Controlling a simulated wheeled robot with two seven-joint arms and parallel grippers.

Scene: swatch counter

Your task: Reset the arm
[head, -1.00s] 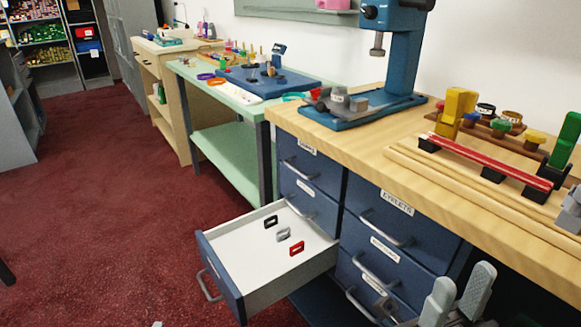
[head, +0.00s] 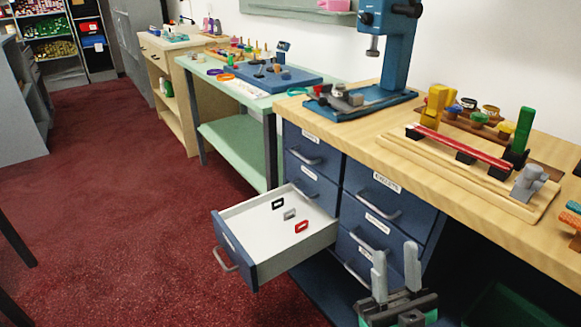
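My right gripper (head: 396,266) shows at the lower right of the head view, fingers pointing up, with a visible gap between them. It is open and holds nothing. It is in front of the blue drawer cabinet, to the right of an open drawer (head: 262,262). The drawer holds a black buckle (head: 278,204), a grey buckle (head: 289,214) and a red buckle (head: 301,226). My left gripper is out of the picture.
The wooden counter (head: 376,152) carries a blue press (head: 397,50), a jig with a red strip (head: 452,145) and several small pots. A green table (head: 232,138) stands beyond. The red carpet (head: 110,200) at left is mostly clear.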

